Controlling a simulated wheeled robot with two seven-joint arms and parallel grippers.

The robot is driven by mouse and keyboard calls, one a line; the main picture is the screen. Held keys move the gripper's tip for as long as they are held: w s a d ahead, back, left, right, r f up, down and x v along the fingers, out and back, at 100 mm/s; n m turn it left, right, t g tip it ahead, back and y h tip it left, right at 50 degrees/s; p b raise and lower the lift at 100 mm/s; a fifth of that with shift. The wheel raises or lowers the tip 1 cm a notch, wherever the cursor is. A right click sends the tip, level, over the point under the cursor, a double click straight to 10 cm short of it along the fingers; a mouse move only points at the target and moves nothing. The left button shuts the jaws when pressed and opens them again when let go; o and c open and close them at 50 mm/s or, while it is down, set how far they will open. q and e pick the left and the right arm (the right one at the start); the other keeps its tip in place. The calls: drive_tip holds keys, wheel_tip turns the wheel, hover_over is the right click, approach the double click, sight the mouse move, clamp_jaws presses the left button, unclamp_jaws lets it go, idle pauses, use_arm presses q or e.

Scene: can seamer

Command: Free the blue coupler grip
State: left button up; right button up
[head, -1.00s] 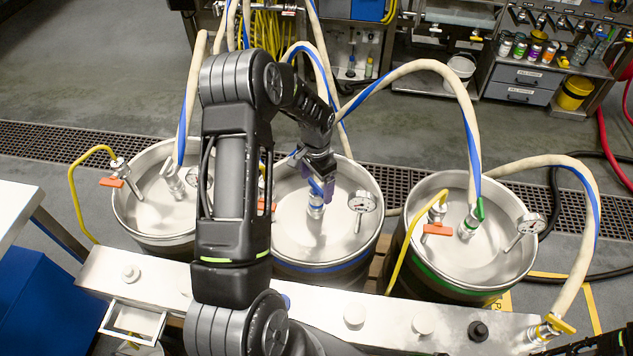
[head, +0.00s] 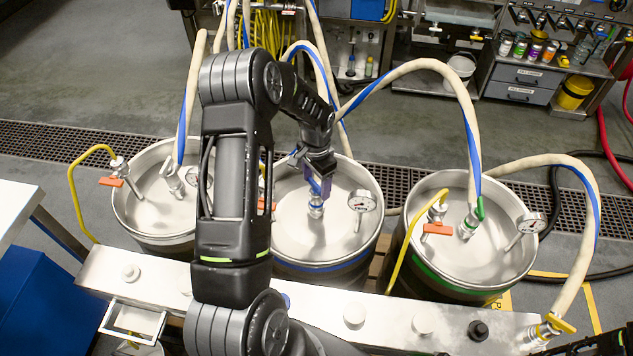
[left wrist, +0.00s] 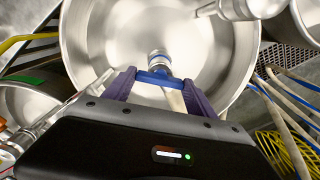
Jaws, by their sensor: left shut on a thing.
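The blue coupler grip (head: 314,186) sits on the metal coupler at the centre of the middle keg (head: 340,240), which has a blue band. A pale hose with a blue stripe runs up from this area, partly hidden by my arm. My left gripper (head: 320,178) reaches down over the keg with its purple fingers around the grip. In the left wrist view the blue grip (left wrist: 156,78) lies between the two purple fingertips (left wrist: 160,76), and the gripper is shut on it. The metal fitting shows just beyond it. My right gripper is not clearly visible.
A keg with a green band (head: 432,267) stands to the right and another keg (head: 148,226) to the left, both with couplers and hoses. A pressure gauge (head: 362,201) and an orange-red lever flank the middle coupler. A metal rail (head: 382,316) runs in front.

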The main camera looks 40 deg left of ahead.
drive_tip(key=shift+f, duration=0.15)
use_arm(q)
drive_tip(key=shift+f+n+b, duration=0.15)
drive_tip(key=shift+n+b, duration=1.6)
drive_tip(key=shift+n, duration=0.15)
drive_tip(key=shift+n+b, duration=0.7)
drive_tip(key=shift+n, duration=0.5)
drive_tip(key=shift+n+b, duration=0.55)
drive_tip(key=shift+n, duration=0.85)
use_arm(e)
drive_tip(key=shift+w+a+f, duration=0.15)
drive_tip(key=shift+f, duration=1.15)
drive_tip(key=shift+w+a+f, duration=0.1)
drive_tip(key=shift+w+f, duration=0.05)
drive_tip(key=shift+f, duration=1.1)
use_arm(q)
drive_tip(key=o, duration=1.4)
drive_tip(key=shift+c, duration=0.2)
drive_tip(key=shift+r, duration=0.2)
